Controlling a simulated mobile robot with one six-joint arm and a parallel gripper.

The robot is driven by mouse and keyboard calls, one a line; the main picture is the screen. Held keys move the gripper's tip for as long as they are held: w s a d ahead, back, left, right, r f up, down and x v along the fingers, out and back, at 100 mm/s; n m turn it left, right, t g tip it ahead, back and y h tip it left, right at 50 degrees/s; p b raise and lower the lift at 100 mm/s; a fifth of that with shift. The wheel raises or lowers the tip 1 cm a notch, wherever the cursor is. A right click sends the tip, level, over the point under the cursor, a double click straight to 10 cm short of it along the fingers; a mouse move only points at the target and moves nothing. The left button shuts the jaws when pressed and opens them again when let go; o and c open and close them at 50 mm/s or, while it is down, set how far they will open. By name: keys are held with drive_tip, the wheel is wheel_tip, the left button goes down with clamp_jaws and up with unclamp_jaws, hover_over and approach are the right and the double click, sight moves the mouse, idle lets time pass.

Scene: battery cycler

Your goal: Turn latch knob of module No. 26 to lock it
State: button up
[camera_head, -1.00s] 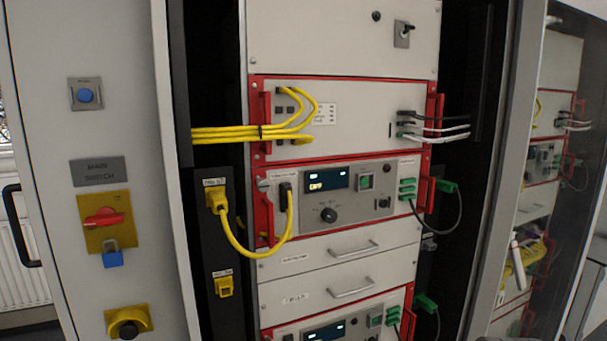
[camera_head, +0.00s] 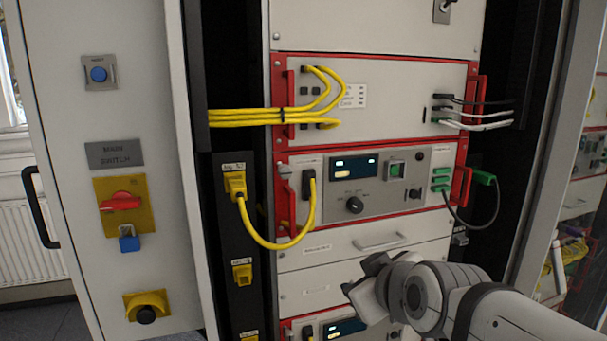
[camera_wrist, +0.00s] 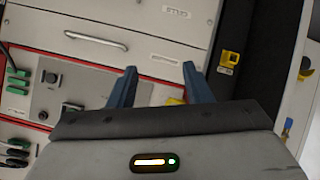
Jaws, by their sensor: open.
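A red-framed module (camera_head: 325,222) with a lit display sits mid-rack. A small grey knob-like part (camera_head: 284,170) is at its upper left edge; whether this is the latch knob, and which way it is turned, is too small to tell. I cannot read the module numbers. My gripper (camera_head: 362,278) is in front of the drawers below this module, right of and lower than that part. In the wrist view, the fingers of my gripper (camera_wrist: 160,85) are apart with nothing held between them. The module's panel (camera_wrist: 75,100) shows there upside down, partly hidden by my gripper.
A yellow cable (camera_head: 262,246) loops from a yellow socket to the module's left side. Green plugs (camera_head: 483,178) and a dark cable are at its right. A yellow bundle (camera_head: 245,117) crosses the upper module.

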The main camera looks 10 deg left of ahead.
sight(286, 173)
drive_tip(key=w+a+r+n+t+y, duration=0.1)
drive_tip(key=a+r+n+t+y, duration=0.4)
drive_tip(key=a+r, duration=0.75)
drive_tip(key=shift+n+h, duration=0.3)
drive_tip(key=shift+n, duration=0.1)
drive_tip(key=w+a, duration=0.1)
drive_tip(key=w, duration=0.1)
drive_tip(key=w+r, duration=0.1)
drive_tip(key=w, duration=0.1)
drive_tip(key=w+a+r, duration=0.1)
drive_tip(key=w, duration=0.1)
drive_tip(key=shift+w+a, duration=0.3)
drive_tip(key=shift+w, duration=0.1)
drive_tip(key=shift+c, duration=0.4)
clamp_jaws()
